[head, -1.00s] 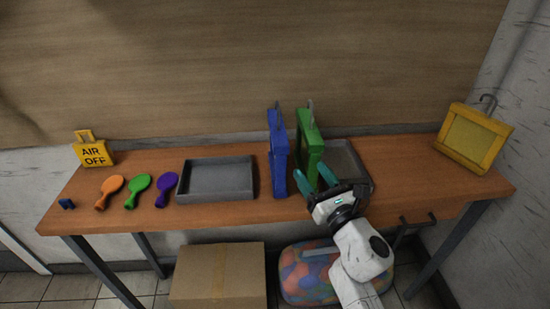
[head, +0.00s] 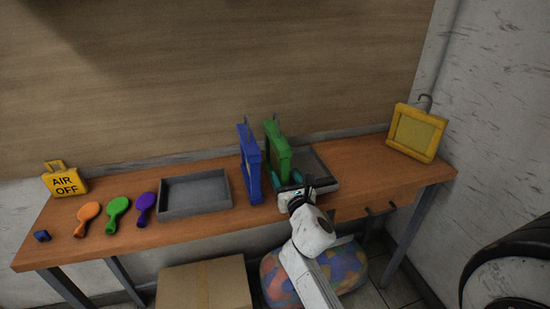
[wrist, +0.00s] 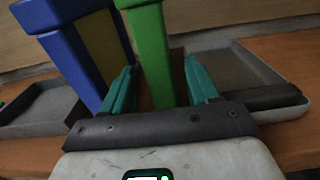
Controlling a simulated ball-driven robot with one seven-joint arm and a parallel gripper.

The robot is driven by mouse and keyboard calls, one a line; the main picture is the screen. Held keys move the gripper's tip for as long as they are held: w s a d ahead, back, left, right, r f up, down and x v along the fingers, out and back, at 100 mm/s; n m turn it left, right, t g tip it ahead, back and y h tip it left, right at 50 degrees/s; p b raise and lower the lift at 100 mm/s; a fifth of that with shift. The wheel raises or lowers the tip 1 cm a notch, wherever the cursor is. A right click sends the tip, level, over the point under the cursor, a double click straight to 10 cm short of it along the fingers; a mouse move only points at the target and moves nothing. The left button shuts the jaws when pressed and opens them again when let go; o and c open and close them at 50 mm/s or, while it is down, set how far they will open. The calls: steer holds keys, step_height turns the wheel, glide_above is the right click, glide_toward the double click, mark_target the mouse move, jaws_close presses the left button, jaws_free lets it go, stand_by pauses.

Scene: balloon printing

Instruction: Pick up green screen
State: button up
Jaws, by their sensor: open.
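The green screen (head: 276,149) stands upright on the wooden table, just right of the upright blue screen (head: 249,163). My gripper (head: 289,182) is at the near end of the green screen. In the wrist view, the green screen (wrist: 150,55) rises between the two teal fingers of my gripper (wrist: 160,85), with a gap on each side. The fingers are open and do not grip it. The blue screen (wrist: 80,45) stands close to the left finger. The lower near part of the green screen is partly hidden by my gripper in the head view.
A grey tray (head: 163,210) lies left of the blue screen, and another (head: 324,172) right of the green one. A yellow screen (head: 432,153) stands at the right end. Hooks hang under the front edge.

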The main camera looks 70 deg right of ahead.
steer(key=x, duration=0.3)
steer(key=r+x, duration=0.1)
steer(key=shift+w+d, duration=0.25)
steer(key=shift+w, duration=0.05)
steer(key=shift+c, duration=0.3)
jaws_close()
